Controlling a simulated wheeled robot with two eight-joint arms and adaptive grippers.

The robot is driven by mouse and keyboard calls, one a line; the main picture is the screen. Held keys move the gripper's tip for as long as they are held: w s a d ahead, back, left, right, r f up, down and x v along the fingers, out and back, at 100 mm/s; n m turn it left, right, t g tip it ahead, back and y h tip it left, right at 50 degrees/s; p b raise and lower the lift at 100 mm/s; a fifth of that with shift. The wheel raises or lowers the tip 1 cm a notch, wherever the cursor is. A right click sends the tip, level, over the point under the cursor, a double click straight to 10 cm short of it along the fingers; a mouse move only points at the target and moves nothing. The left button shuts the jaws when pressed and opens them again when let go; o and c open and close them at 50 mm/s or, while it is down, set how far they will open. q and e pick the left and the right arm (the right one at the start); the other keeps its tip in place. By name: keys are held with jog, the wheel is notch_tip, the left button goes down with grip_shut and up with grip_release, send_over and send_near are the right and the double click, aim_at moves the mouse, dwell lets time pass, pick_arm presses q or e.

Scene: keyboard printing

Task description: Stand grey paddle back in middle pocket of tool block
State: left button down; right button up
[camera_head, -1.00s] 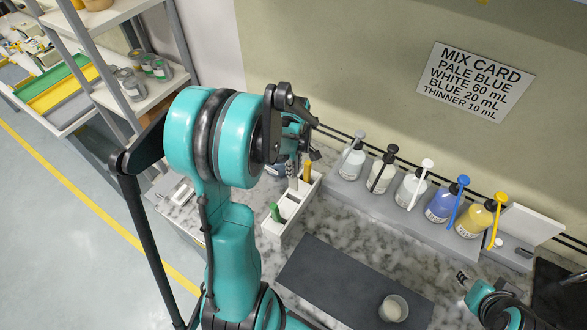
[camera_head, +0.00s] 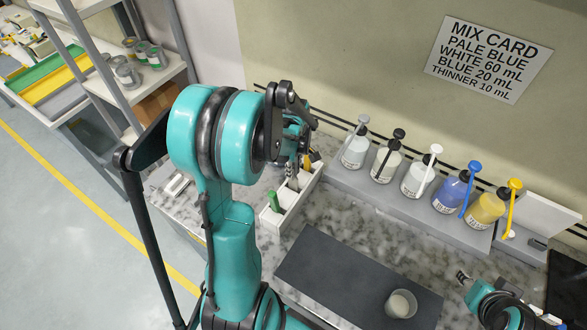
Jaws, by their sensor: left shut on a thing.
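The white tool block (camera_head: 298,200) stands on the marbled counter. My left gripper (camera_head: 291,170) is over the block, pointing down between these two handles, shut on the grey paddle (camera_head: 293,184). Only a small grey part of the paddle shows under the fingers, at the middle of the block; I cannot tell how deep it sits. My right gripper (camera_head: 462,277) is low at the right, away from the block; its fingers are too small to judge.
Several pump bottles (camera_head: 419,177) stand in a row on a grey ledge along the wall. A dark mat (camera_head: 330,265) with a small cup (camera_head: 401,304) lies in front. A mix card (camera_head: 488,59) hangs on the wall. A shelf (camera_head: 160,85) with cans is at left.

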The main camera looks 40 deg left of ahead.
pick_arm(q)
jog(key=shift+f+b, duration=2.1)
jog(key=shift+f, duration=0.5)
jog(key=c, duration=1.3)
grip_release()
jog(key=shift+c, duration=0.2)
jog(key=shift+r, duration=0.1)
jog(key=shift+r+p, duration=3.2)
jog(key=shift+r, duration=1.3)
